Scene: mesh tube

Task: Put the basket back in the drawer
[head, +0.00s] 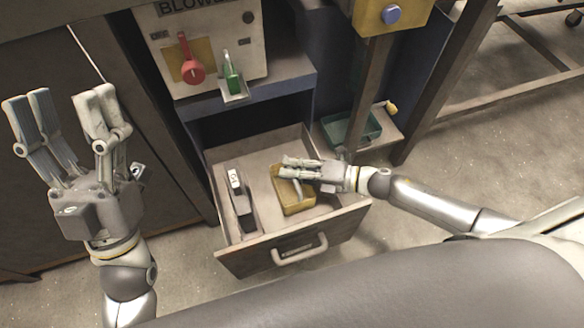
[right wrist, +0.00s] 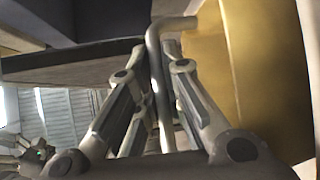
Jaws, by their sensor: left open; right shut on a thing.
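The yellow basket (head: 290,200) is inside the open drawer (head: 341,222), in its right part. In the right wrist view the basket's yellow wall (right wrist: 262,75) fills the right side, with its grey bent handle (right wrist: 153,45) between my fingers. My right gripper (head: 287,166) reaches in from the right over the basket and is shut on the handle; its fingers also show in the right wrist view (right wrist: 160,75). I cannot tell whether the basket touches the drawer floor. My left gripper (head: 62,98) is open and empty at the left, pointing up, away from the drawer.
A dark object with a white label (head: 239,195) lies in the drawer's left part. The drawer's front has a pale handle (head: 300,250). A blower panel (head: 205,45) with red and green levers stands above. A green tray (head: 351,131) sits behind the drawer at right.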

